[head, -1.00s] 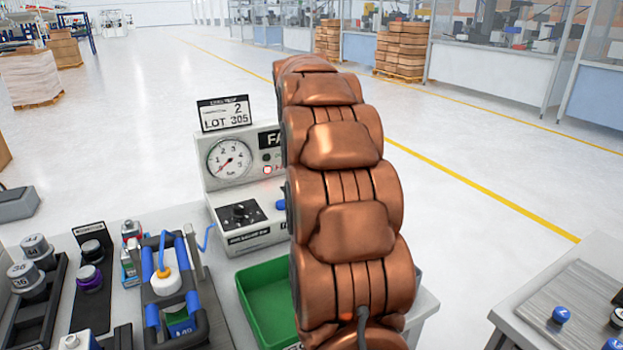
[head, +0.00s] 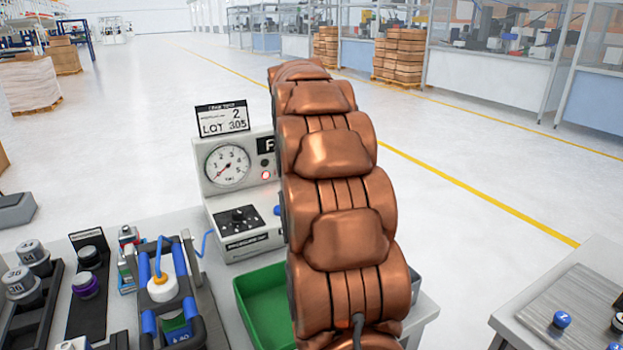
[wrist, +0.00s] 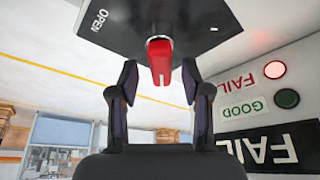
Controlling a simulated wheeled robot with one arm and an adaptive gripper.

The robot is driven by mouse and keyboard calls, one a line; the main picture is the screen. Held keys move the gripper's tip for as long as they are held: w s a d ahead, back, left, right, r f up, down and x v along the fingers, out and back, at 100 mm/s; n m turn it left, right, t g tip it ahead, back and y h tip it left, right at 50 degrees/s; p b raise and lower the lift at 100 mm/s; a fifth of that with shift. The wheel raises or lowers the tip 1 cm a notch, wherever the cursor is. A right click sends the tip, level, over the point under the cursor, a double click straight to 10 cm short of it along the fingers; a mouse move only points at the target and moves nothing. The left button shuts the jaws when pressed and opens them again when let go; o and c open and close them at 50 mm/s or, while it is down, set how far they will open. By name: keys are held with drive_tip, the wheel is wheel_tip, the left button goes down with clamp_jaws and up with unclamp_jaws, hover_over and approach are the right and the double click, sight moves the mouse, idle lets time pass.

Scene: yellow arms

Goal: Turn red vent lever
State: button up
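The red vent lever (wrist: 159,60) shows in the wrist view at top centre, pointing down in the picture from a dark panel (wrist: 140,22) marked OPEN. My gripper (wrist: 160,82) is open, with one dark finger on each side of the lever's lower end and visible gaps on both sides. I cannot tell whether the lever's tip lies between the fingertips in depth. In the head view my copper arm hides the gripper and the lever. The test unit (head: 238,220) with its dial gauge (head: 227,165) stands left of my arm; the gauge needle points low left.
In the wrist view a FAIL lamp (wrist: 275,69) glows red and the GOOD lamp (wrist: 287,98) is dark. In the head view a green tray (head: 262,300) sits in front of the unit, and a clamp fixture (head: 168,290) stands left of it.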

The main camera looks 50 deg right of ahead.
drive_tip(key=v, duration=1.2)
drive_tip(key=shift+r, duration=0.15)
idle(0.5)
